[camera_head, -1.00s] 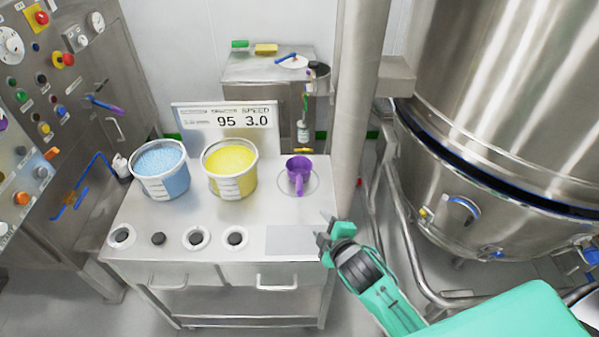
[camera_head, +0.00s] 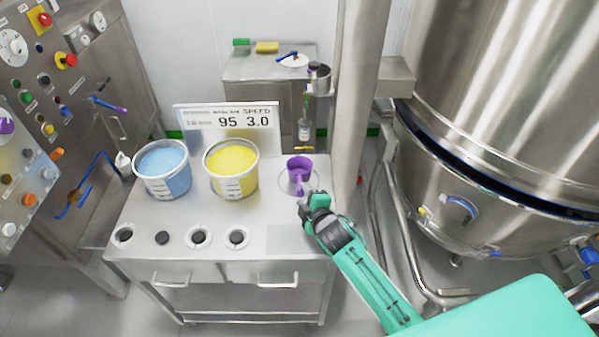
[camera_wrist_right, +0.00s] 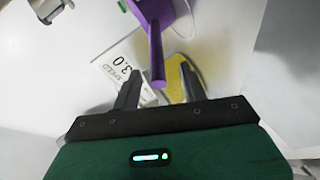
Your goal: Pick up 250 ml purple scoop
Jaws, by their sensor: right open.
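The purple scoop (camera_head: 299,171) stands on a round marked spot at the right of the steel bench, its handle pointing toward the front. My right gripper (camera_head: 310,199) is just in front of the scoop, open and empty, near the handle's end. In the right wrist view the scoop's handle (camera_wrist_right: 157,55) points down toward the gap between the two open fingers of the right gripper (camera_wrist_right: 160,85). I cannot tell whether the handle is between the fingertips. My left gripper is not in view.
A tub of blue granules (camera_head: 163,172) and a tub of yellow granules (camera_head: 231,170) stand left of the scoop. A display panel (camera_head: 228,118) stands behind them. A vertical column (camera_head: 352,100) and a large steel vessel (camera_head: 500,110) rise at the right.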

